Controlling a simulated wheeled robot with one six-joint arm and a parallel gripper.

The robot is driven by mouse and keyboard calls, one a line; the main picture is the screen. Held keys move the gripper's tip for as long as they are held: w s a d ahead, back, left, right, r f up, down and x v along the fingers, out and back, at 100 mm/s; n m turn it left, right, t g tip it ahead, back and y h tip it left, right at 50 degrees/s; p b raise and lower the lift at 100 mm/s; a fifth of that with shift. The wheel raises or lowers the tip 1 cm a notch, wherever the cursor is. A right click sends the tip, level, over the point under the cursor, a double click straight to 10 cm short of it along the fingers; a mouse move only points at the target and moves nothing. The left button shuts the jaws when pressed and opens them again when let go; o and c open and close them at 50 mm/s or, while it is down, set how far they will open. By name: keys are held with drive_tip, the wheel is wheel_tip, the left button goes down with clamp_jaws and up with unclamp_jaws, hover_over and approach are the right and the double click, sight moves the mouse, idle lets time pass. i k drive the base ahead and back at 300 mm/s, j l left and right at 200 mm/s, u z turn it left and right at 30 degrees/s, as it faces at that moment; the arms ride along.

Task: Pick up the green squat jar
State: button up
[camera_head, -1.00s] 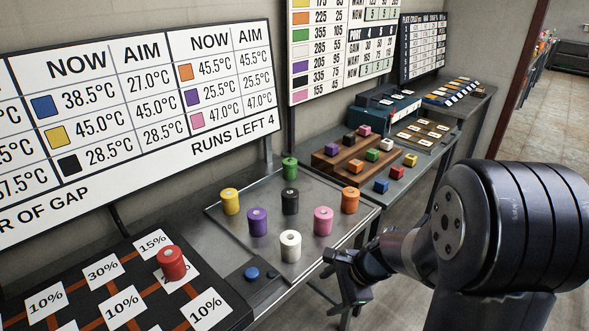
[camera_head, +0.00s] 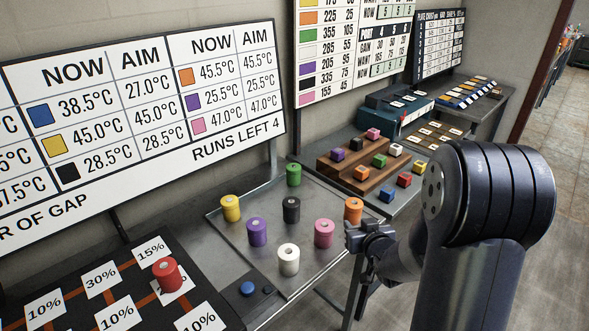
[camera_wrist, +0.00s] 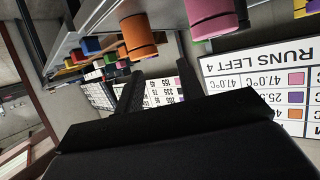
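The green squat jar (camera_head: 294,174) stands upright at the back of the grey metal tray (camera_head: 215,222), behind the black jar (camera_head: 291,209). My gripper (camera_head: 356,238) is at the tray's right edge, in front of the orange jar (camera_head: 354,210) and well apart from the green jar. In the wrist view my gripper (camera_wrist: 160,88) shows two dark fingers spread with an empty gap between them. The orange jar (camera_wrist: 138,38) is close there, and I cannot make out the green jar in that view.
Yellow (camera_head: 230,208), purple (camera_head: 257,231), white (camera_head: 288,259) and pink (camera_head: 324,233) jars also stand on the tray. A red jar (camera_head: 167,274) stands on the percentage board at left. A wooden stepped rack (camera_head: 350,180) with small cubes is behind right. Wall boards rise behind the tray.

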sight(293, 171)
drive_tip(key=i+l+u, duration=0.85)
drive_tip(key=i+l, duration=0.05)
drive_tip(key=l, duration=0.05)
